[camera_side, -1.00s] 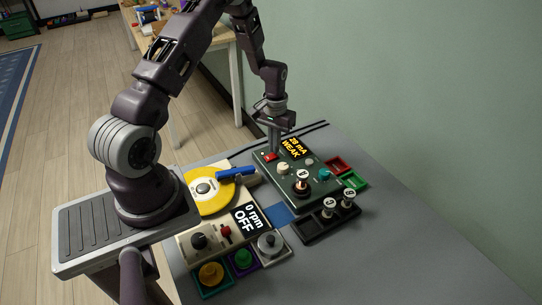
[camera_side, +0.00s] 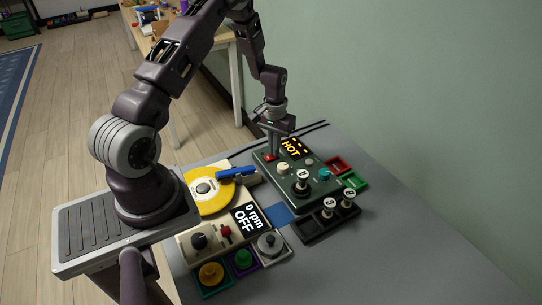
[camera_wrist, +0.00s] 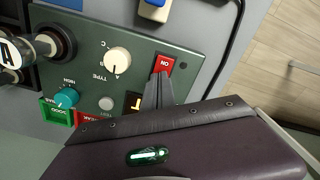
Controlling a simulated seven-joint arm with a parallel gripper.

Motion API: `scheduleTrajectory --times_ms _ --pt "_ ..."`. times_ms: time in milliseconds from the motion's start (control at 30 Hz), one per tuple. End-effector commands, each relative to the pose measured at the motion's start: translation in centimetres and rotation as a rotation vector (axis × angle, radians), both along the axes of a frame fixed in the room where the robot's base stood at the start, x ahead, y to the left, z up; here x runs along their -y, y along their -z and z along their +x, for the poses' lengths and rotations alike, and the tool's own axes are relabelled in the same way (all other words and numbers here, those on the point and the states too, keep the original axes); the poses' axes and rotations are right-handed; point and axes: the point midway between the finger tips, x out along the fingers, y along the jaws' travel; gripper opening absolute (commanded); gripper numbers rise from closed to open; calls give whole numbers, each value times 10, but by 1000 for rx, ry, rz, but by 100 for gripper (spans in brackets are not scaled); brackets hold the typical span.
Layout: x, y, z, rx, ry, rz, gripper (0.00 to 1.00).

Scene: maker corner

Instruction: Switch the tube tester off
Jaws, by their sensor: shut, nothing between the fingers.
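The tube tester (camera_side: 286,184) is a dark green panel near the back of the grey table. Its display (camera_side: 292,148) reads HOT with dashes above. Its red rocker switch (camera_side: 269,157) sits at the far left corner; in the wrist view the red switch (camera_wrist: 165,65) shows the label ON. My gripper (camera_side: 271,152) is shut and empty, pointing down at the switch. In the wrist view the fingertips (camera_wrist: 161,78) overlap the switch's near end; I cannot tell whether they touch it.
A cream type knob (camera_side: 283,166) and teal knob (camera_side: 324,173) are close by. Red (camera_side: 337,164) and green (camera_side: 353,181) bins lie right. A black rack (camera_side: 316,229) holds two tubes. A yellow turntable (camera_side: 209,203) with a blue arm stands left. The front right table is clear.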

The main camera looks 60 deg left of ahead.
Motion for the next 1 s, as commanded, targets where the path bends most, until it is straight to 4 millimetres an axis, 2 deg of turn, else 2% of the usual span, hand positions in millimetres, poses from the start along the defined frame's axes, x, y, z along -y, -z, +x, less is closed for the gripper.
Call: scheduleTrajectory --times_ms 600,733,1000 --pt "0 -61 0 1 1 1 0" --pt "0 -69 0 0 0 0 0" --pt "0 -71 0 0 1 0 0"
